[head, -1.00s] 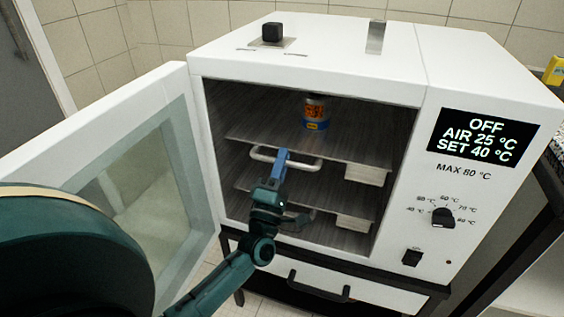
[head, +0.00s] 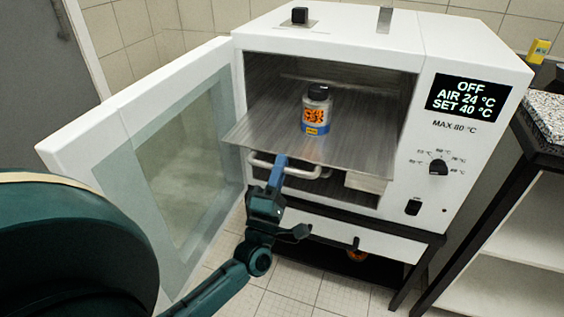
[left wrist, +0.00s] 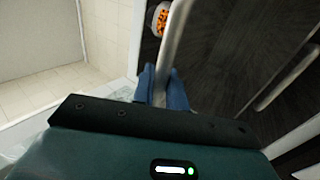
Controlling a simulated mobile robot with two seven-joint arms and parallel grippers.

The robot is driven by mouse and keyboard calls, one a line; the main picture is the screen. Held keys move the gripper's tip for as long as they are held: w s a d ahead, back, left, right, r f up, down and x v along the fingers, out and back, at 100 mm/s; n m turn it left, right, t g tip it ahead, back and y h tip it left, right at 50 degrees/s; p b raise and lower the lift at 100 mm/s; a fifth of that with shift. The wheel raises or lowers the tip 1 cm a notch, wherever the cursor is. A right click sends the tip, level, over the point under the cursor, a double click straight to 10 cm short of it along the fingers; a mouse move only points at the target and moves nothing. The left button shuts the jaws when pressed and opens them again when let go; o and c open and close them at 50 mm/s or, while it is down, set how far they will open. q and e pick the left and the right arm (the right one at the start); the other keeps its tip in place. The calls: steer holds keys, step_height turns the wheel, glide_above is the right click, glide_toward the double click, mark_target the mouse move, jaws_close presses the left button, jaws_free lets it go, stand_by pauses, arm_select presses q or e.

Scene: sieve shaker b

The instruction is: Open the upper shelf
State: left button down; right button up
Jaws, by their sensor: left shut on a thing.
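The upper shelf (head: 350,158) is a grey metal plate that sticks out through the front opening of the white oven (head: 345,38). A pale bar handle (head: 301,172) hangs under its front edge. My left gripper (head: 279,164) is shut on this handle near its left part; in the left wrist view its blue fingers (left wrist: 161,85) close around the handle bar. A bottle (head: 316,110) with a dark cap and an orange and blue label stands upright on the shelf. The lower shelf is mostly hidden beneath the upper one. My right gripper is not in view.
The oven door (head: 150,150) stands wide open on the left. The control panel (head: 468,97) reads OFF, AIR 24, SET 40. A speckled-top bench (head: 548,115) stands at the right. Open tiled floor (head: 300,280) lies in front.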

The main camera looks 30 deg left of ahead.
arm_select(q)
steer(key=shift+s+d, duration=0.25)
steer(key=shift+s, duration=0.5)
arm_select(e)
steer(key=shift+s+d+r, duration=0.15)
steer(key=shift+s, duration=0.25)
arm_select(q)
steer(key=c, duration=1.5)
jaws_free()
steer(key=b+v, duration=0.1)
steer(key=v, duration=1.2)
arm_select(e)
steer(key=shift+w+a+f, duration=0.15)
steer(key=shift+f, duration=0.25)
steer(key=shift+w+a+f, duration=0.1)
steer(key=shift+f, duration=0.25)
arm_select(q)
steer(key=shift+f, duration=0.1)
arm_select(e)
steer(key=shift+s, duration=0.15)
